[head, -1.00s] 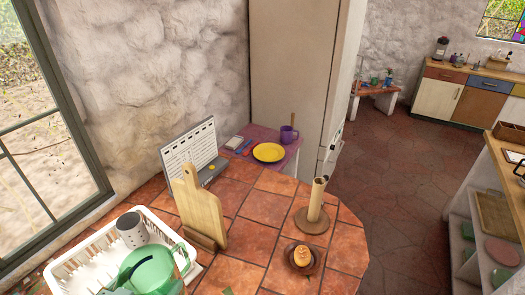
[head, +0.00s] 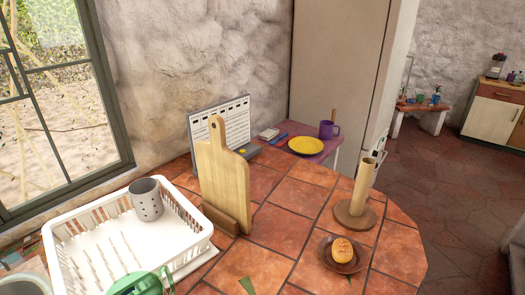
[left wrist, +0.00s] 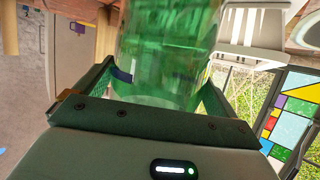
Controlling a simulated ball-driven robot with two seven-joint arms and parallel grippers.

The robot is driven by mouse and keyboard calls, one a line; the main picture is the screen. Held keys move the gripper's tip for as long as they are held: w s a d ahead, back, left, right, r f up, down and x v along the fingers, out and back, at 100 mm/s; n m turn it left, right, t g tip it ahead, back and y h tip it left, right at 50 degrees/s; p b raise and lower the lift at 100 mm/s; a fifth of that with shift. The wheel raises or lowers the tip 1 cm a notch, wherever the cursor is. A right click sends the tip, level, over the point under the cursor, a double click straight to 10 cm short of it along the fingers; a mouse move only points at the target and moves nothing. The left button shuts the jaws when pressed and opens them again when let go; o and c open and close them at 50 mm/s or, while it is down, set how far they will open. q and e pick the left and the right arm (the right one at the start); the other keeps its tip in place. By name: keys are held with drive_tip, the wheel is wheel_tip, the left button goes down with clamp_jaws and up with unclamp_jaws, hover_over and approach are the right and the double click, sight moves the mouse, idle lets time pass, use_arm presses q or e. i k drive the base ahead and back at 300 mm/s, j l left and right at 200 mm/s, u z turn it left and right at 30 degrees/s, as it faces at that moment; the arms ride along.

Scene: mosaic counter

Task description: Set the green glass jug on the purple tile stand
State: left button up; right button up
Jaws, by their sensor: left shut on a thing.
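The green glass jug (left wrist: 170,45) fills the upper middle of the left wrist view. It sits between the two green fingers of my left gripper (left wrist: 160,88), which is shut on it. In the head view the top of the jug (head: 138,284) shows at the bottom edge, in front of the dish rack; the rest is cut off. I cannot make out a separate purple tile stand. A purple-topped side table (head: 307,152) stands behind the counter. My right gripper is not in view.
A white dish rack (head: 200,226) with a grey cup (head: 146,198) stands left on the tiled counter (head: 270,232). A cutting board (head: 224,175), a paper-towel post (head: 363,185) and a bun on a dish (head: 343,254) stand there too. A yellow plate (head: 306,145) and purple mug (head: 328,129) are on the side table.

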sight(304, 129)
drive_tip(key=l, duration=0.5)
drive_tip(key=k+l, duration=0.1)
drive_tip(key=l, duration=0.35)
drive_tip(key=k+l+u, duration=0.1)
drive_tip(key=l, duration=0.85)
drive_tip(key=i+l, duration=0.15)
drive_tip(key=l, duration=0.3)
drive_tip(key=i+l+u, duration=0.15)
drive_tip(key=l, duration=0.3)
drive_tip(key=i+l, duration=0.15)
drive_tip(key=l, duration=0.3)
drive_tip(key=i+l+u, duration=0.15)
drive_tip(key=l, duration=0.3)
drive_tip(key=i+l, duration=0.1)
drive_tip(key=l, duration=0.4)
drive_tip(key=i+l+u, duration=0.1)
drive_tip(key=i+l, duration=0.2)
drive_tip(key=i, duration=0.35)
drive_tip(key=i+l+u, duration=0.15)
drive_tip(key=i+l, duration=0.2)
drive_tip(key=i, duration=0.25)
drive_tip(key=i+l+u, duration=0.1)
drive_tip(key=i+l, duration=0.35)
drive_tip(key=i, duration=0.15)
